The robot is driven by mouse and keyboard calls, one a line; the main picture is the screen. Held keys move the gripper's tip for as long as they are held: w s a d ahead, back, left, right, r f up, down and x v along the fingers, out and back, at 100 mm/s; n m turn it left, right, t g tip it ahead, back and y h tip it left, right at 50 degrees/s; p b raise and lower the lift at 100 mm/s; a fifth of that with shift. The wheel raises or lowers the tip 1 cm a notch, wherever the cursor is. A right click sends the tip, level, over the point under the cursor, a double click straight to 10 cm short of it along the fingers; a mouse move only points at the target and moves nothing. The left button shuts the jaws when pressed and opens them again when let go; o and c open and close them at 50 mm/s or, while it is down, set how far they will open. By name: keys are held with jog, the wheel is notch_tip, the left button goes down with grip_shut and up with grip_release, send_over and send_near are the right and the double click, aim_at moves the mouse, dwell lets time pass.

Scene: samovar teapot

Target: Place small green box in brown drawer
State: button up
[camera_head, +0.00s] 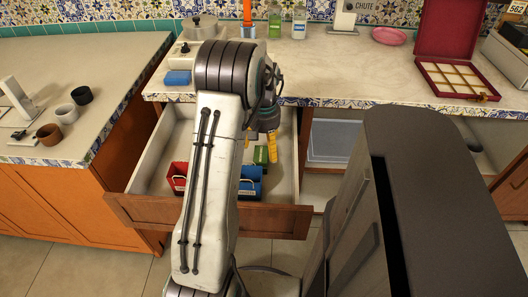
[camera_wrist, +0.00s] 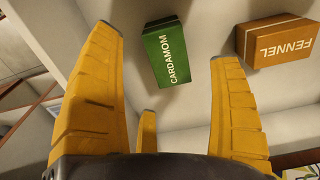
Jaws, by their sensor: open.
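The small green box (camera_wrist: 172,55), labelled CARDAMOM, lies on a pale surface in the wrist view, just beyond my fingertips. It also shows in the head view as a green box (camera_head: 261,155) inside the open brown drawer (camera_head: 285,219), beside my yellow fingers. My gripper (camera_head: 271,146) points down into the drawer. In the wrist view my gripper (camera_wrist: 165,46) is open, with fingers spread and nothing between them. The green box is not gripped. My arm hides the middle of the drawer.
An orange-brown FENNEL box (camera_wrist: 277,40) lies right of the green box. A red bin (camera_head: 178,176) and a blue bin (camera_head: 250,183) stand near the drawer's front. The counter (camera_head: 330,75) edge lies behind the arm. Cups (camera_head: 82,95) stand on the left counter.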

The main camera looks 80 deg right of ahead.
aim_at(263, 155)
notch_tip(263, 155, up, 7)
jog(key=p, duration=0.1)
jog(key=shift+r, duration=0.15)
jog(key=shift+w, duration=0.1)
jog(key=w+a+r+n, duration=0.2)
jog(key=w+a, duration=0.2)
jog(key=w, duration=0.4)
jog(key=w+a+r+n, duration=0.2)
jog(key=w+a+r, duration=0.15)
jog(key=w, duration=0.45)
jog(key=w+a+r+n+h, duration=0.15)
jog(key=w+a+n, duration=0.25)
jog(key=w+a, duration=0.7)
jog(key=s+a+n+t, duration=0.1)
jog(key=a+n, duration=0.3)
jog(key=a, duration=0.9)
jog(key=s+a+n+t+y, duration=0.1)
jog(key=s+a+n, duration=0.3)
jog(key=a, duration=0.9)
jog(key=shift+s+a+f+n+t, duration=0.15)
jog(key=shift+s+a+n+t, duration=0.2)
jog(key=shift+n, duration=0.35)
jog(key=shift+y, duration=0.25)
